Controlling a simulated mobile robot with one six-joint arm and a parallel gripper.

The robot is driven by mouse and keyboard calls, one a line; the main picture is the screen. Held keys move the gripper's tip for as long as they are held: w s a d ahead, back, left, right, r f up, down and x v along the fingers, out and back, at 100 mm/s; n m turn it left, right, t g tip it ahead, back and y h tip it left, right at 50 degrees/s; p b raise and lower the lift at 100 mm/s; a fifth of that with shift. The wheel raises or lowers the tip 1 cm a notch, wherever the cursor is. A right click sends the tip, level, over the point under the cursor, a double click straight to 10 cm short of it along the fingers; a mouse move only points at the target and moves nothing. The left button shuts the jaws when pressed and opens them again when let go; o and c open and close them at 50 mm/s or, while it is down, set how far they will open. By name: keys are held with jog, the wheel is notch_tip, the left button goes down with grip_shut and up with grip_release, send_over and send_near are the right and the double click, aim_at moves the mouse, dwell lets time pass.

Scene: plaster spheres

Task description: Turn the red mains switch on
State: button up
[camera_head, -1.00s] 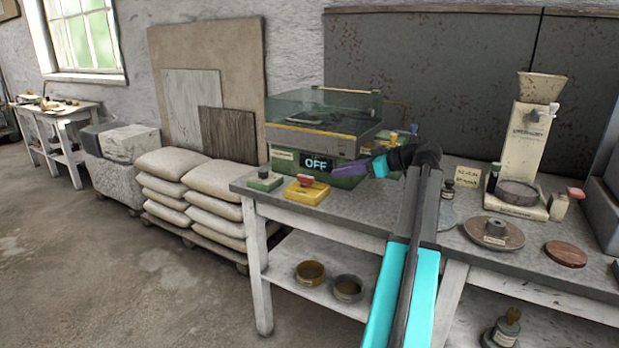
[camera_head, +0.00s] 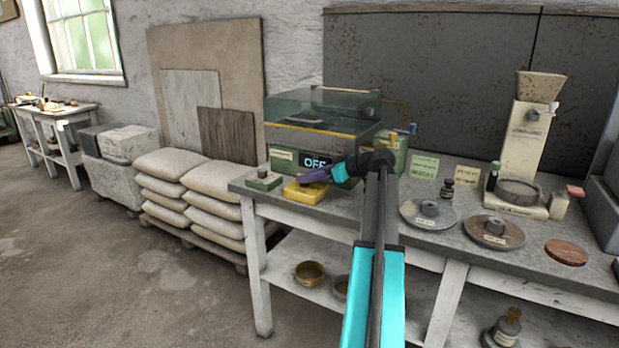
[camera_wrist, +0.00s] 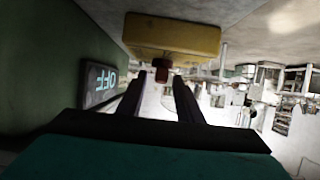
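The yellow switch box (camera_head: 305,194) sits on the workbench, left of centre in the head view. In the wrist view, the yellow box (camera_wrist: 172,36) appears upside down with the dark red switch (camera_wrist: 161,70) projecting from it. My gripper (camera_wrist: 160,78) has its two fingers apart, with the switch at the gap between their tips; I cannot tell whether they touch it. In the head view, my gripper (camera_head: 306,179) is just over the yellow box and hides most of the switch. A display (camera_head: 317,161) on the green machine behind reads OFF.
The green machine with a glass lid (camera_head: 325,108) is close behind my gripper. Discs, a small bottle (camera_head: 447,188) and a cream mill (camera_head: 527,140) stand to the right.

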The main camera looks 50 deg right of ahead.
jog(key=shift+w+a+f, duration=0.1)
jog(key=shift+w+f, duration=0.1)
jog(key=shift+w, duration=0.15)
grip_shut()
jog(key=shift+r, duration=0.1)
